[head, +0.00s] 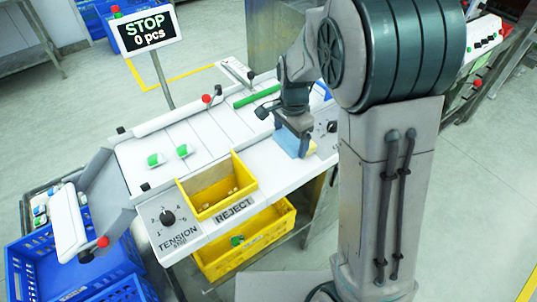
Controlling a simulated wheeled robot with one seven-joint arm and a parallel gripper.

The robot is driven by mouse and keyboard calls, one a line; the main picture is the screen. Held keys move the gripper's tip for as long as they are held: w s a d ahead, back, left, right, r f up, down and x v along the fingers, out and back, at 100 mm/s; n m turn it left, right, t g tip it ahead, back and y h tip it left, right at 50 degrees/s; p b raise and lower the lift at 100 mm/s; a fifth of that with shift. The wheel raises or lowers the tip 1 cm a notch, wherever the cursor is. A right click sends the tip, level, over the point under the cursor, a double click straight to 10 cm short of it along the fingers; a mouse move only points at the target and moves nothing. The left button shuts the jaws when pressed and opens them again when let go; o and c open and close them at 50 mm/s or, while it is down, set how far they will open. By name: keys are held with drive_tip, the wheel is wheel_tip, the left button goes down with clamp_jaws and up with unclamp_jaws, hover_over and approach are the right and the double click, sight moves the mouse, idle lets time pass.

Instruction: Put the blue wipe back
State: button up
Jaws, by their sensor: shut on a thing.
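The blue wipe (288,141) is at the right part of the white machine's top, under my gripper (296,132). My gripper points down and is shut on the wipe. The fingertips are largely hidden by the wrist and the wipe. A small yellow patch (312,149) shows just right of the wipe; I cannot tell what it is. I cannot tell whether the wipe touches the surface.
A yellow bin (237,174) sits in the machine top above the REJECT label (234,210). A tension dial (168,217) is at the front left. A green bar (257,95) lies behind the gripper. Blue crates (38,262) stand lower left. A STOP sign (149,31) rises behind.

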hover_over(269, 164)
wheel_tip(269, 164, down, 3)
drive_tip(key=shift+w+f+p, duration=0.1)
drive_tip(key=shift+f+p, duration=0.1)
drive_tip(key=shift+p, duration=0.15)
drive_tip(key=shift+f, duration=2.05)
drive_tip(key=shift+f, duration=0.2)
drive_tip(key=o, duration=0.8)
drive_tip(key=shift+r, duration=0.1)
